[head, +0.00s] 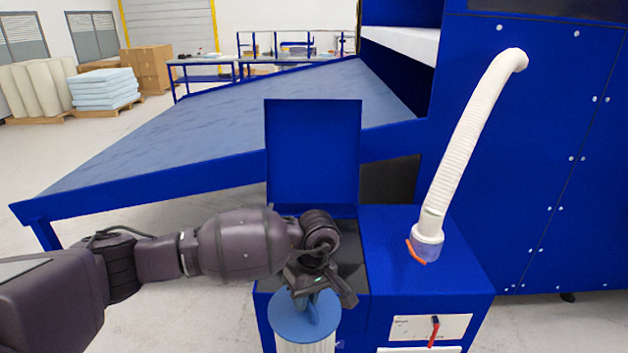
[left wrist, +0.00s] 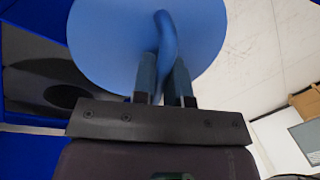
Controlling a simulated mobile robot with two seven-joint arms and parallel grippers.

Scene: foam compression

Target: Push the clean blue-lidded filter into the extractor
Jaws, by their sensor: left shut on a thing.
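The filter (head: 305,322) has a round blue lid with a raised handle and a white pleated body. It hangs upright in front of the blue extractor box (head: 432,295). My left gripper (head: 318,298) is shut on the lid's handle. In the left wrist view the blue lid (left wrist: 110,40) fills the top, and the fingers (left wrist: 166,80) close on its handle. The extractor's blue hatch (head: 313,150) stands open and upright behind my wrist. A dark area with a round opening (left wrist: 68,97) shows left of the lid in the left wrist view. My right gripper is not seen.
A white hose (head: 475,140) runs from the blue cabinet down to a clear collar (head: 428,243) with an orange lever. A red-handled switch (head: 434,330) is on the extractor's front. A large blue table (head: 200,145) stands behind. Open floor lies to the left.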

